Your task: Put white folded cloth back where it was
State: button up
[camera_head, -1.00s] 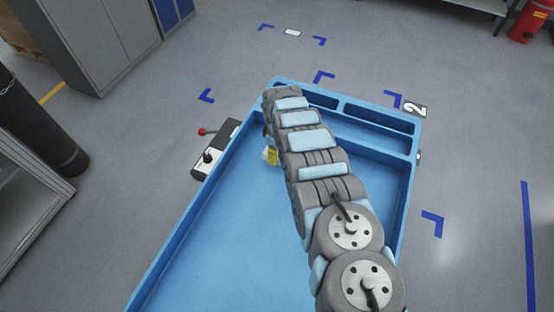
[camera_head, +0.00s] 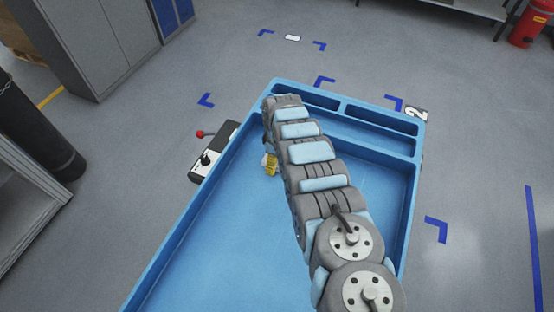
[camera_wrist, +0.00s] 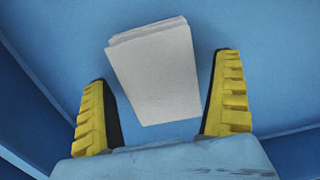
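The white folded cloth (camera_wrist: 157,75) lies in the blue tray, a flat rectangular stack with layered edges at its far side. In the wrist view it shows beyond and between the two yellow fingers, with blue gaps on both sides. My gripper (camera_wrist: 164,68) is open and empty, facing the cloth. In the head view my arm hides most of the gripper; a yellow finger (camera_head: 271,165) shows at the arm's left side. A small pale patch is beside it, and I cannot tell whether it is the cloth.
The blue tray (camera_head: 185,243) has raised walls and narrow compartments at its far end. Its near left floor is clear. A control box (camera_head: 206,165) with a red-knobbed lever sits outside the left wall. A grey cabinet (camera_head: 92,45) stands farther left.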

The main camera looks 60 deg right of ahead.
jog(key=shift+r+p, duration=0.65)
jog(key=shift+r, duration=1.1)
notch_tip(320, 180, up, 9)
jog(key=shift+p, duration=0.35)
jog(key=shift+f, duration=0.1)
